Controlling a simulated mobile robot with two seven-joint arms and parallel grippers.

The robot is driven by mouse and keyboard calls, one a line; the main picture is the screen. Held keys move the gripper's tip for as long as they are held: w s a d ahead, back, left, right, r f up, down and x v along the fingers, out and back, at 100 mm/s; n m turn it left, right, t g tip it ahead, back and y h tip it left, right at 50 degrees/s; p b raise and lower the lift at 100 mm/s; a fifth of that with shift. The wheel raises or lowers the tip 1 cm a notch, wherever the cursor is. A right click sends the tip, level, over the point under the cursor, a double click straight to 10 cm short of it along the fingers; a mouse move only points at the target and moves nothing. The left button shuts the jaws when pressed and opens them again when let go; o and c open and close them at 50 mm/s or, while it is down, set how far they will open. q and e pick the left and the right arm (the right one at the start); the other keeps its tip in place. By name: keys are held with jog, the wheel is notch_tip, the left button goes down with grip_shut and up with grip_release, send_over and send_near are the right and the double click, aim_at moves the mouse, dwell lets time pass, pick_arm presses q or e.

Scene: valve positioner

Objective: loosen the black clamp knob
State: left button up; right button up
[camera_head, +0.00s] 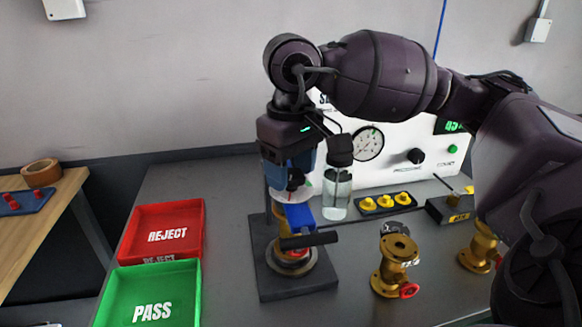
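A dark fixture base (275,282) stands on the bench at the centre with a brass valve (292,258) on it. A black bar-shaped part (309,240) lies across the front of the valve and looks like the black clamp knob's handle, though I cannot be sure. My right gripper (292,190) points down over the fixture. Blue parts (299,216) show just above the black bar. The gripper's fingertips are not clear against the fixture, so I cannot tell whether they are open or touch anything. My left gripper is not in view.
A clear bottle with a black cap (337,190) stands close to the right of my gripper. A second brass valve (396,262) with a red handwheel stands to the right. Red REJECT (200,236) and green PASS (196,292) trays are at left. A white gauge panel (390,165) stands behind.

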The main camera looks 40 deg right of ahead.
aim_at(291, 174)
jog(key=shift+o, duration=1.1)
notch_tip(291, 174, up, 11)
jog(key=p, duration=0.1)
jog(key=shift+p, duration=0.3)
jog(key=shift+f, duration=0.1)
